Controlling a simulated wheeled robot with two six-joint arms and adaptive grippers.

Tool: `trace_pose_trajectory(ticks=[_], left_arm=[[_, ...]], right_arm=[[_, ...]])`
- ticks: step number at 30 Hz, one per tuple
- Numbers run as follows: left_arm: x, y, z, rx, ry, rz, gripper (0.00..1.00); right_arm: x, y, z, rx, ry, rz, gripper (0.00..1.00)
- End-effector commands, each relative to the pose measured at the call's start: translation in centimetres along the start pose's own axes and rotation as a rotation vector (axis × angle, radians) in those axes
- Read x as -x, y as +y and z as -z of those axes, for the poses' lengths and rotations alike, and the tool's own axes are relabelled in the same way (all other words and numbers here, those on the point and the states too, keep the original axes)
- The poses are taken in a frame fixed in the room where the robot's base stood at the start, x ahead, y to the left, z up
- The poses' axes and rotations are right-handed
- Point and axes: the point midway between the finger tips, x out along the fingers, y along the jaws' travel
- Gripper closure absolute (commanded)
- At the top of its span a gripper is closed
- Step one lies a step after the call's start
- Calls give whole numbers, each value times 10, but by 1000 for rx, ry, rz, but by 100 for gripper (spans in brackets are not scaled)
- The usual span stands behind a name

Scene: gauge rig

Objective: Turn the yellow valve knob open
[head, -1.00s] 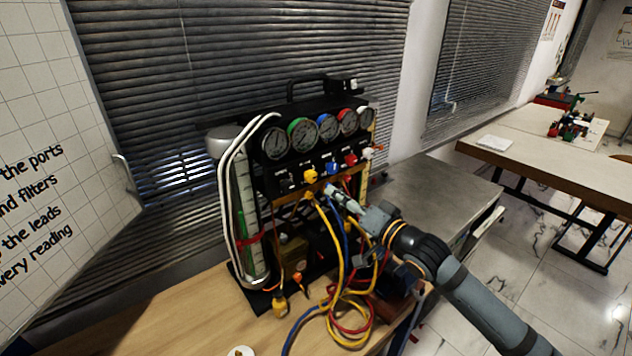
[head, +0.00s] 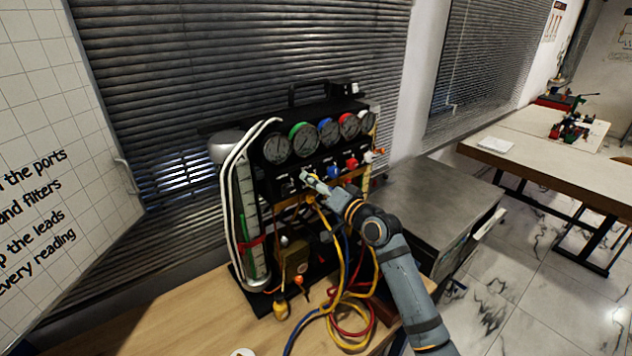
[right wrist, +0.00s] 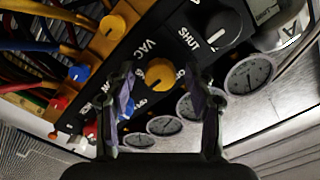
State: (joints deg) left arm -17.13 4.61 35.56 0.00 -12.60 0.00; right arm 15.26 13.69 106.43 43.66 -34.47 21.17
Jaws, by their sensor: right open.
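The yellow valve knob (right wrist: 160,73) shows in the right wrist view on the black panel, beside the "VAC" lettering. My right gripper (right wrist: 163,82) is open, with one finger on each side of the knob in that view. I cannot tell whether the fingers touch it. In the head view my right gripper (head: 311,180) is at the left end of the knob row and mostly hides the yellow knob. My left gripper is not in view.
Blue (head: 333,172) and red (head: 351,163) knobs sit to the right in the row. Several gauges (head: 305,140) are above. Yellow, blue and red hoses (head: 345,308) hang below. A black knob (right wrist: 222,27) by "SHUT" is beside the yellow one.

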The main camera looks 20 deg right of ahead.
Motion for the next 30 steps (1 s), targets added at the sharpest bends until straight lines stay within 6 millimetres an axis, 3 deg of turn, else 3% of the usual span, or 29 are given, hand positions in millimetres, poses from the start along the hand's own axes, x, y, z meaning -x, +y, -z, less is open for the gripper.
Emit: trace_pose_trajectory(ticks=[7, 19, 30], left_arm=[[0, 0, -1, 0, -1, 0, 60], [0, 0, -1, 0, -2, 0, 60], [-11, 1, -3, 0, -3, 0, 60]], right_arm=[[-1, 0, 0, 0, 0, 0, 46], [0, 0, 0, 0, 0, -1, 100], [0, 2, -2, 70, 2, 0, 100]])
